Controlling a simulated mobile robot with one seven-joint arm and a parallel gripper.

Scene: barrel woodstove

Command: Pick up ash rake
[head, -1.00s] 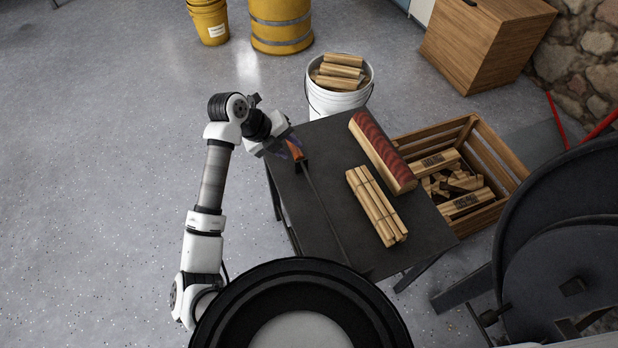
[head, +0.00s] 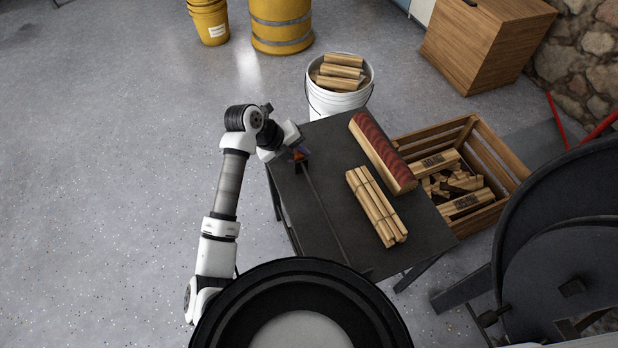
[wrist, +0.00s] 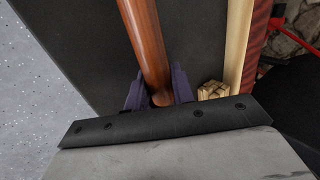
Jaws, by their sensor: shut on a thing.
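The ash rake (head: 325,213) has a long thin dark rod and a reddish-brown wooden handle. Its rod runs along the left side of the dark table (head: 415,218) toward the front edge. In the wrist view the wooden handle (wrist: 145,40) runs up from between the two purple fingers. My gripper (head: 298,154) is at the handle, over the table's back left part. It also shows in the wrist view (wrist: 160,92), shut on the handle near its end. I cannot tell whether the rake is clear of the tabletop.
A tied bundle of sticks (head: 376,206) and a split log with a red side (head: 382,153) lie on the table to the right. A white bucket of wood (head: 338,102) stands behind. A wooden crate (head: 497,155) and the black stove (head: 560,250) are at the right.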

